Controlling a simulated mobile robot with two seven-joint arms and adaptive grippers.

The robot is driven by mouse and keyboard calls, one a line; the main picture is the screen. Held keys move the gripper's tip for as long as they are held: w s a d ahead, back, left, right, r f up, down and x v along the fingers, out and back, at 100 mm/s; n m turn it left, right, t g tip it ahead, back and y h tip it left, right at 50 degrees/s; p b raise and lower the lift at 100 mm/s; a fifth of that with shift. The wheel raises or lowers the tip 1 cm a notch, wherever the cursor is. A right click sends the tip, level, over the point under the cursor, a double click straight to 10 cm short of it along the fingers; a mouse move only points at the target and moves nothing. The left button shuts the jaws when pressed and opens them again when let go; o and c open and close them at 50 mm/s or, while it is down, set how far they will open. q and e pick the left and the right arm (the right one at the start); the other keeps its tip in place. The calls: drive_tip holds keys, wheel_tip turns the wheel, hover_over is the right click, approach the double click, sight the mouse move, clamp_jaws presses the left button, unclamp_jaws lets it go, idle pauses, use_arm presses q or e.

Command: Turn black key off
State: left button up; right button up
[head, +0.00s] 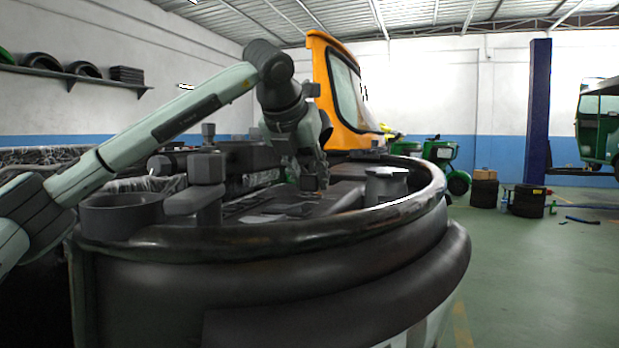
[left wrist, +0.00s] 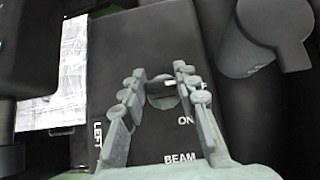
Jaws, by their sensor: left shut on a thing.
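The key switch (left wrist: 163,100) is a round dark knob on a black panel (left wrist: 150,45) in the left wrist view. The label "ON" is readable beside it, with "LEFT" and "BEAM" lower on the panel. My left gripper (left wrist: 160,78) has its two fingers on either side of the key, shut on it; the key's exact angle is hard to tell. In the head view my left gripper (head: 314,180) points down behind the rickshaw's front rim, and the key is hidden there. My right gripper is in neither view.
The black rounded rim (head: 290,236) of the rickshaw's front stands close before me. A dark cylinder (left wrist: 245,50) lies right of the panel in the left wrist view. Tyres (head: 484,192) and a blue column (head: 538,110) stand at right. The green floor (head: 540,270) there is mostly clear.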

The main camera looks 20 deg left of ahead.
use_arm(q)
drive_tip(key=o, duration=1.2)
drive_tip(key=v, duration=1.2)
